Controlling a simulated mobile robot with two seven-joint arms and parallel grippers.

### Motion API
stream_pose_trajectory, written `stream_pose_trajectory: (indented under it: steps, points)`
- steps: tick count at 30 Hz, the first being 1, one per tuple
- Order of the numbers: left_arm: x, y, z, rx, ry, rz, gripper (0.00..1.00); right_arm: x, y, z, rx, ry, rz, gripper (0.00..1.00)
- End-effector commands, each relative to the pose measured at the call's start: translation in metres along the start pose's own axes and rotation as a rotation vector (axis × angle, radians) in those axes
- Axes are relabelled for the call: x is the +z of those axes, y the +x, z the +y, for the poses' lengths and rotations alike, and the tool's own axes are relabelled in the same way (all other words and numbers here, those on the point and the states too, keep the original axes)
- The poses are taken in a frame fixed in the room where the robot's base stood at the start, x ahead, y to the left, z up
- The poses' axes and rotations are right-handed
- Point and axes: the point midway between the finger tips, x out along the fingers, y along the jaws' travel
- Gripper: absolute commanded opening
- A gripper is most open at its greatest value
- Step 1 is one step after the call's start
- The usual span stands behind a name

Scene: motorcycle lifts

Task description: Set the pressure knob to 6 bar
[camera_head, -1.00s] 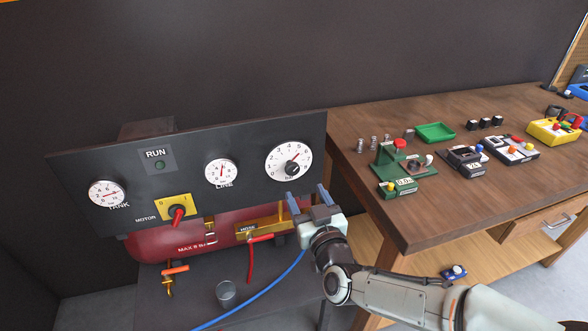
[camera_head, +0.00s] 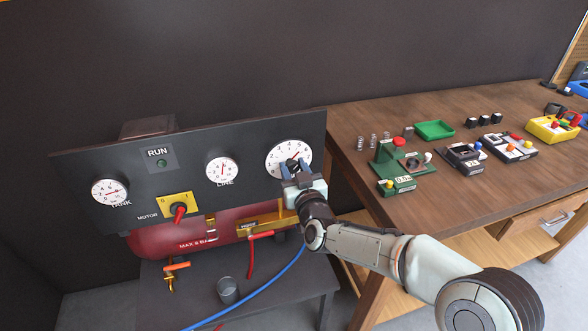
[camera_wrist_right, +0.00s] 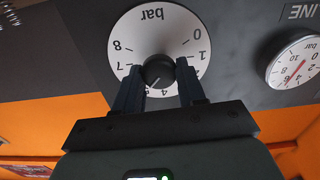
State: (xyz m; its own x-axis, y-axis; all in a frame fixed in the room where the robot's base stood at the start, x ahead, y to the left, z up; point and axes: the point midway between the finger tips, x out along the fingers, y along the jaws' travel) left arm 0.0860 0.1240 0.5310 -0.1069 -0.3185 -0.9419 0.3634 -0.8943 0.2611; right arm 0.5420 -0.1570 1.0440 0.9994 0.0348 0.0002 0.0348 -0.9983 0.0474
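The pressure knob (camera_wrist_right: 158,70) is a round black knob at the middle of a white dial marked 0 to 8 bar. The dial (camera_head: 276,155) is at the right end of the black panel. In the right wrist view the gripper (camera_wrist_right: 158,78) is open with small gaps to the knob. The fingers hide part of the lower scale. My left gripper is not in view.
The panel (camera_head: 250,185) also carries a line gauge (camera_head: 221,169), a tank gauge (camera_head: 110,191) and a red motor switch (camera_head: 179,213). Below are a red tank (camera_head: 160,239), a blue hose (camera_head: 270,286) and a metal cup (camera_head: 228,290). A wooden workbench (camera_head: 460,205) stands to the right.

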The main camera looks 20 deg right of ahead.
Motion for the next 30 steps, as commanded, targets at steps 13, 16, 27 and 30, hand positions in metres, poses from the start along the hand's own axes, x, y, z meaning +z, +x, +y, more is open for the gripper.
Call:
stream_pose_trajectory:
  steps: [13, 16, 27, 30]
  points:
    - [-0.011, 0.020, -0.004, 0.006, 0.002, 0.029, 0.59, 0.004, 0.000, 0.001, 0.002, 0.169, 0.002, 0.09]
    - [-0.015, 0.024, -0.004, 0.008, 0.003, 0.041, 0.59, 0.003, 0.000, 0.001, 0.002, 0.240, 0.002, 0.09]
    - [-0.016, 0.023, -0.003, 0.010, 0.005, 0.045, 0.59, 0.001, 0.000, 0.001, 0.000, 0.273, -0.001, 0.43]
    - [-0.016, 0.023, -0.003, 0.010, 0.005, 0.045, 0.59, 0.001, 0.000, 0.001, 0.000, 0.273, -0.001, 0.65]
